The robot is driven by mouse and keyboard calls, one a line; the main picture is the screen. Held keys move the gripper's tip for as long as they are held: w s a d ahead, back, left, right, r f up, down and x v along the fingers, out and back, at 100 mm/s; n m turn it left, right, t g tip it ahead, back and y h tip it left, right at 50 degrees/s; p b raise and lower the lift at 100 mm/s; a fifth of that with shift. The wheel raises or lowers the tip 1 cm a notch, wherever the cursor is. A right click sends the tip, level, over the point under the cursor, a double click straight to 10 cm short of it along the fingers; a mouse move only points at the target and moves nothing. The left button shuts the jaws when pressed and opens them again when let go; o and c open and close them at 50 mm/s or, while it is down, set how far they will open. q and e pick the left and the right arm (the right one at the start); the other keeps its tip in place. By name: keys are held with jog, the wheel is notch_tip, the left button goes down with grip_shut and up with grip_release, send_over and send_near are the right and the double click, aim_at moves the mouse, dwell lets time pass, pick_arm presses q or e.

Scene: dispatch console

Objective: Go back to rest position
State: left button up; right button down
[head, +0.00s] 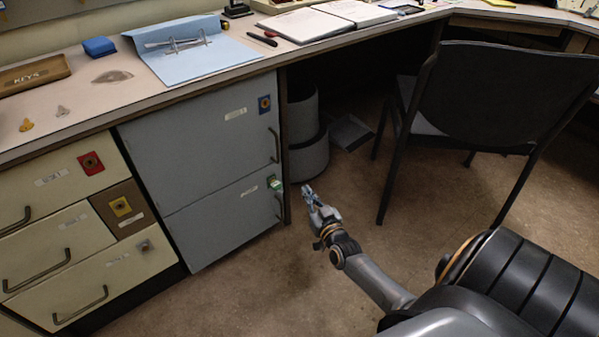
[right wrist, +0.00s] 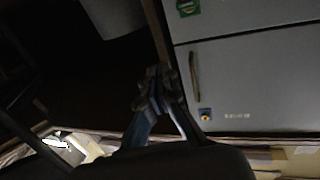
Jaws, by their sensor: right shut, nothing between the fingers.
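My right gripper (head: 309,192) is shut and empty in the head view, in front of the desk's knee space, just right of the grey cabinet. It also shows in the right wrist view (right wrist: 156,84), with its fingers together beside the cabinet front. The grey cabinet (head: 205,150) has two closed fronts with dark handles. A green-marked lock (head: 274,183) sits on the lower front, close to the left of my gripper but apart from it. My left gripper is not in view.
A black chair (head: 500,95) stands at the right. Grey bins (head: 307,155) are under the desk. The desktop (head: 95,100) holds a blue binder (head: 195,55), a wooden KEYS tray (head: 35,74) and two small keys. Cream drawers (head: 55,180) are shut at the left. The floor (head: 260,285) in front is clear.

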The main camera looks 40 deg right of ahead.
jog(key=shift+s, duration=0.45)
